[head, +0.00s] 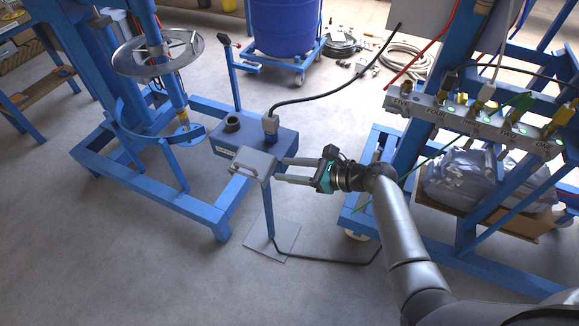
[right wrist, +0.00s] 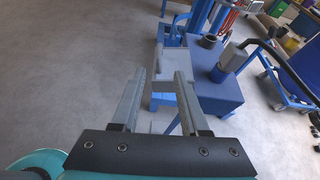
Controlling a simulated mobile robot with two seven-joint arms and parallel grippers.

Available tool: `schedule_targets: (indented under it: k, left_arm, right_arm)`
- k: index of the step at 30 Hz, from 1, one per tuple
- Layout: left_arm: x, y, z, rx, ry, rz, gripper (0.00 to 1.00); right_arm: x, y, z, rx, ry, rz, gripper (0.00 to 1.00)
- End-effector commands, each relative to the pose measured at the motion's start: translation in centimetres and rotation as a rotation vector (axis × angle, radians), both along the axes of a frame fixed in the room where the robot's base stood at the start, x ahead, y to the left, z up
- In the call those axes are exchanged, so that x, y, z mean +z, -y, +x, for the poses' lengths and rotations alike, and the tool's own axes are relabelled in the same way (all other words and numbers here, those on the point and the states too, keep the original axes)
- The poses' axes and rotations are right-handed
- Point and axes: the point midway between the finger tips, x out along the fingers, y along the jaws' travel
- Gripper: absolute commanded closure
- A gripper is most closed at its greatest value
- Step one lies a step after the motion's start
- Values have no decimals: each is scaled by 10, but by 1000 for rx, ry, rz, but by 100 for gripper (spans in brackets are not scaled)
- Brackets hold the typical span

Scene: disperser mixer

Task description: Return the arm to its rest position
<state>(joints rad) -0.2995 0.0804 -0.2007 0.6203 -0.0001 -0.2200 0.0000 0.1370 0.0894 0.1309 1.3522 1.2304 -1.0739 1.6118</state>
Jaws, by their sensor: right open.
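My right arm (head: 398,232) reaches in from the lower right of the head view. My right gripper (head: 280,171) is open, its two fingers pointing left at a small grey box (head: 254,162) on a stand. In the right wrist view the gripper (right wrist: 157,98) shows its two fingers apart with nothing held between them. The grey box (right wrist: 178,66) lies just beyond the fingertips there; I cannot tell whether they touch it. My left gripper is not in view.
A blue box (head: 262,140) with a grey plug and black cable stands behind the gripper. The blue mixer frame (head: 160,194) is at left. A blue rack with a labelled valve bar (head: 470,124) is close at right. Bare floor (head: 120,270) lies at lower left.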

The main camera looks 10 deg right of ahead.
Motion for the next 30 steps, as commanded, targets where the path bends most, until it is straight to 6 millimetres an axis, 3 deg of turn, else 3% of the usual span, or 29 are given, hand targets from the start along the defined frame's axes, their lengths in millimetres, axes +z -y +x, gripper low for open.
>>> schedule_targets:
  k: [12, 14, 16, 20, 23, 26, 30]
  left_arm:
    - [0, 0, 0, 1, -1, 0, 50]
    - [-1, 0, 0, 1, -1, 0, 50]
    - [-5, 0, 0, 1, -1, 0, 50]
    - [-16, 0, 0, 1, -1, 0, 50]
    - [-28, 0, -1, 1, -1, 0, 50]
    - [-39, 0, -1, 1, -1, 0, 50]
    - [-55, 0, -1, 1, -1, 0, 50]
  right_arm:
    - [-1, 0, 0, -1, 1, -2, 55]
    - [-7, 0, -1, 1, -1, -16, 55]
    - [-25, 1, -7, 6, -1, -61, 55]
    - [-94, 8, -31, 52, 6, -251, 55]
    - [-164, 17, -65, 144, 22, -465, 55]
    - [-228, 30, -107, 283, 50, -682, 55]
    - [-308, 49, -178, 565, 116, -969, 55]
